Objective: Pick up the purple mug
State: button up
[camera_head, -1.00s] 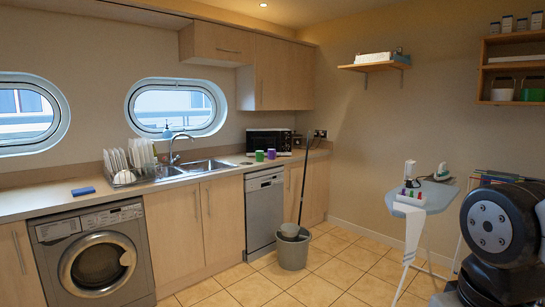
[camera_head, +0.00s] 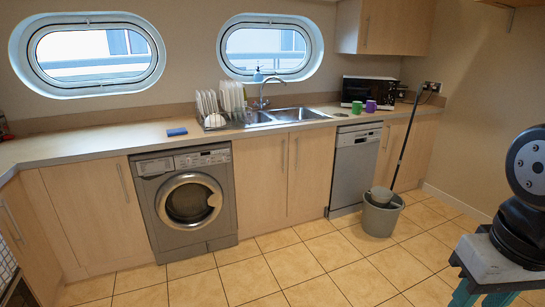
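The purple mug (camera_head: 370,106) stands upright on the counter, right of the sink and in front of the black microwave. A green mug (camera_head: 357,107) stands close beside it on the left. Both are small in this view. A dark round part of my arm shows at the right edge.
The counter (camera_head: 75,147) runs along the wall, with a sink (camera_head: 298,114), a dish rack (camera_head: 215,121) and a blue sponge (camera_head: 177,132) on it. The microwave (camera_head: 371,90) stands behind the mugs. Tiled floor is clear ahead.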

aim_at(371, 104)
jog(key=u, duration=0.3)
jog(key=i, duration=3.7)
jog(key=z, duration=0.1)
jog(key=i, duration=0.2)
jog(key=z, duration=1.6)
jog(key=i, duration=1.4)
jog(key=u, duration=0.4)
